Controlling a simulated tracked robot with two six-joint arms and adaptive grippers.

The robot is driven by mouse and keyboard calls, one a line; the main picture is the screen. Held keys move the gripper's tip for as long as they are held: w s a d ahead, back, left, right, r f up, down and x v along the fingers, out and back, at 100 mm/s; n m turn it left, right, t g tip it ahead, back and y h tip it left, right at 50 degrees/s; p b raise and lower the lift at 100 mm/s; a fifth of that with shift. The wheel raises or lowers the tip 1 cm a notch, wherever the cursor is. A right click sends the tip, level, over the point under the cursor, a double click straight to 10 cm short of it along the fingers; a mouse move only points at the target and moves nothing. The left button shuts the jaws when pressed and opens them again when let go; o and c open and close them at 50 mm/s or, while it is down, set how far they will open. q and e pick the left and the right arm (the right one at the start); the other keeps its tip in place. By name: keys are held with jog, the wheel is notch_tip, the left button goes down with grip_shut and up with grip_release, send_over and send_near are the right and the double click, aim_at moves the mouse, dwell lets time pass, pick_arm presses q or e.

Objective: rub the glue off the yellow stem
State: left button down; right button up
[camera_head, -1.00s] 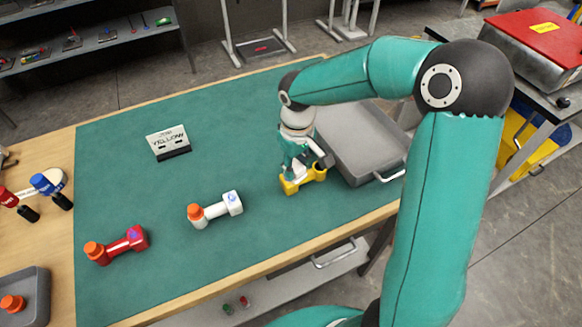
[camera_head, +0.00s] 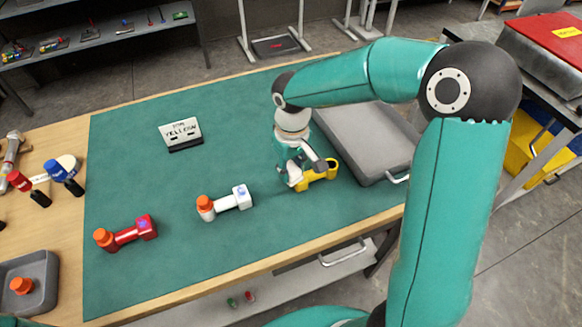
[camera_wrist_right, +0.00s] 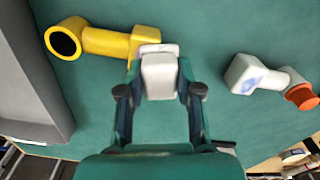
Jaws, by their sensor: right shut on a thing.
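The yellow stem (camera_head: 325,173) lies on the green mat near the grey tray; the right wrist view shows its round dark opening (camera_wrist_right: 64,42) and its tube (camera_wrist_right: 108,43). My right gripper (camera_head: 296,180) is shut on a white block (camera_wrist_right: 158,77), at the stem's block-shaped end. The white block overlaps that end in the right wrist view; I cannot tell whether they touch. No glue shows on the visible part of the yellow stem, and the end is partly hidden by the block and fingers. My left gripper is not in view.
A white stem (camera_head: 232,201) and a red stem (camera_head: 130,233), each orange-capped with a blue patch, lie left on the mat. A sign reading YELLOW (camera_head: 182,133) stands behind. The grey tray (camera_head: 368,150) is right. A grey bin (camera_head: 45,295) and stamp-like tools (camera_head: 62,175) are far left.

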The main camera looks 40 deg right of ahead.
jog(key=shift+r+p, duration=2.05)
jog(key=shift+r, duration=0.8)
jog(key=shift+w, duration=0.1)
jog(key=shift+r+p, duration=1.1)
jog(key=shift+r, duration=0.45)
jog(key=shift+f, duration=0.1)
